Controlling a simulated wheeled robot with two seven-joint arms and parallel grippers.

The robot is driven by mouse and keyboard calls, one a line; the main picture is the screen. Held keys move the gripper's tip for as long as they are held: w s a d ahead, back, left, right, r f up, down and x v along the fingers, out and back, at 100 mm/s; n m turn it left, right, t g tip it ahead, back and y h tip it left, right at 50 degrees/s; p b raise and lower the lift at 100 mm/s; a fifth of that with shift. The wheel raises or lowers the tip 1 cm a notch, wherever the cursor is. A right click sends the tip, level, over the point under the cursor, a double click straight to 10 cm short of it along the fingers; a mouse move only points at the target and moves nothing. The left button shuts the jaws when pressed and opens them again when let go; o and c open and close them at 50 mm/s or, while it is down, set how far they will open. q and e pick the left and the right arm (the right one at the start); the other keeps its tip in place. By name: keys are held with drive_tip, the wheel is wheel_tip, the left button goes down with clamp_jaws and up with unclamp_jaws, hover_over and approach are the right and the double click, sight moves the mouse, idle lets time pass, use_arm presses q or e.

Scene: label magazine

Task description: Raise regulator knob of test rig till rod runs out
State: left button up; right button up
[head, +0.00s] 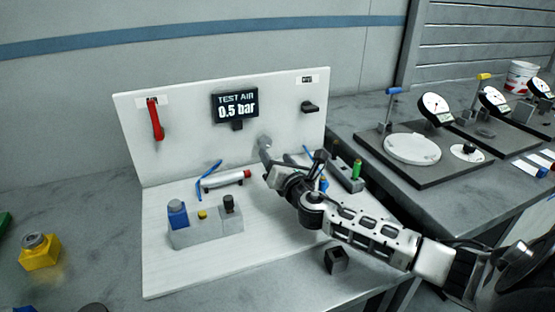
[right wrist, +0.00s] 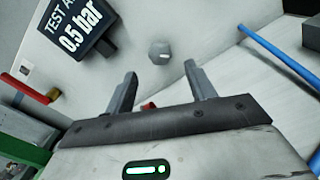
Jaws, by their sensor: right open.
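The test rig has a white upright panel (head: 180,130) with a black display (head: 235,106) reading "TEST AIR 0.5 bar". The grey regulator knob (right wrist: 160,52) sticks out of the panel below and right of the display. It also shows in the head view (head: 264,142), just above my right gripper. My right gripper (head: 270,163) is open and empty; in the right wrist view its two fingers (right wrist: 161,80) point at the knob, apart from it. A silver cylinder (head: 222,180) with a red end (head: 247,174) lies on the rig's base. My left gripper is not in view.
A red lever (head: 156,120) hangs at the panel's left, and a black knob (head: 310,107) sits at its right. A grey block (head: 205,233) with a blue part stands in front of the cylinder. Dial gauges (head: 434,107) stand on the bench at right. A blue tube (right wrist: 277,58) runs beside my gripper.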

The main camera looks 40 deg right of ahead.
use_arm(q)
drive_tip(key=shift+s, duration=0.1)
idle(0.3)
use_arm(e)
drive_tip(key=shift+r, duration=0.15)
wheel_tip(320, 180, up, 7)
drive_tip(key=m+b, duration=0.2)
drive_tip(key=m, duration=0.4)
drive_tip(key=b, duration=0.2)
approach(266, 145)
drive_tip(key=shift+w+d+f, duration=0.15)
drive_tip(key=shift+w, duration=0.3)
drive_tip(key=shift+w+d+f, duration=0.1)
drive_tip(key=shift+w+d, duration=0.05)
drive_tip(key=shift+w, duration=0.35)
drive_tip(key=x, duration=0.7)
drive_tip(key=shift+w+r, duration=0.25)
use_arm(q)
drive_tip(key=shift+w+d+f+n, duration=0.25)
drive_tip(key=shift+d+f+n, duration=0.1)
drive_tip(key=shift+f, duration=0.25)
